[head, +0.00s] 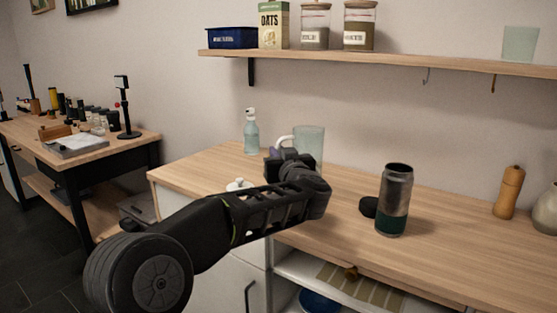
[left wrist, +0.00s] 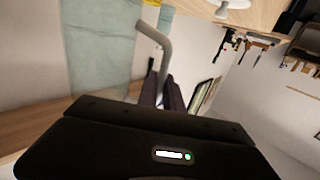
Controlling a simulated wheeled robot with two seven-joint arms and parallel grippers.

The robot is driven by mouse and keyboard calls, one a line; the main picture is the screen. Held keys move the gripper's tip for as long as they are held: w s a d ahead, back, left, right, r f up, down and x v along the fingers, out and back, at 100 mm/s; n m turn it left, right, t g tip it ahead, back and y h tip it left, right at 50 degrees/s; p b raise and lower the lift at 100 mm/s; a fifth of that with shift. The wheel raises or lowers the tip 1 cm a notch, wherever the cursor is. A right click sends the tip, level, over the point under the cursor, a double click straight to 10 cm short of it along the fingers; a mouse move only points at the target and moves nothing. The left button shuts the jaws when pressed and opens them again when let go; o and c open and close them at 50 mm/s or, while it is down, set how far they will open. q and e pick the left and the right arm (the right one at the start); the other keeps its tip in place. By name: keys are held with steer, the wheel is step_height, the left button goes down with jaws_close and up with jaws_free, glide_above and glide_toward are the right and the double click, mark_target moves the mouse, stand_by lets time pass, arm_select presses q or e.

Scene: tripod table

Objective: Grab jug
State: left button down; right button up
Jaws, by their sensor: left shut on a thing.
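The jug (head: 312,147) is pale blue-green and see-through, with a whitish handle (head: 285,141) on its left side. It stands upright at the back of the wooden counter, its lower part hidden by my arm. My left gripper (head: 280,153) is at the handle. In the left wrist view the jug (left wrist: 98,50) fills the upper left, and the light grey handle (left wrist: 160,38) runs down between the dark fingers of my left gripper (left wrist: 161,88). The fingers are shut on the handle. My right gripper is not in view.
A spray bottle (head: 251,135) stands left of the jug. A steel and green tumbler (head: 394,200) stands on the counter (head: 450,240) to the right, beside a black lid (head: 369,207). A pepper mill (head: 509,192) is farther right. A shelf (head: 400,61) hangs above.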

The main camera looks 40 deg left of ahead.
arm_select(q)
steer(key=shift+r+p, duration=0.7)
steer(key=shift+r, duration=1.45)
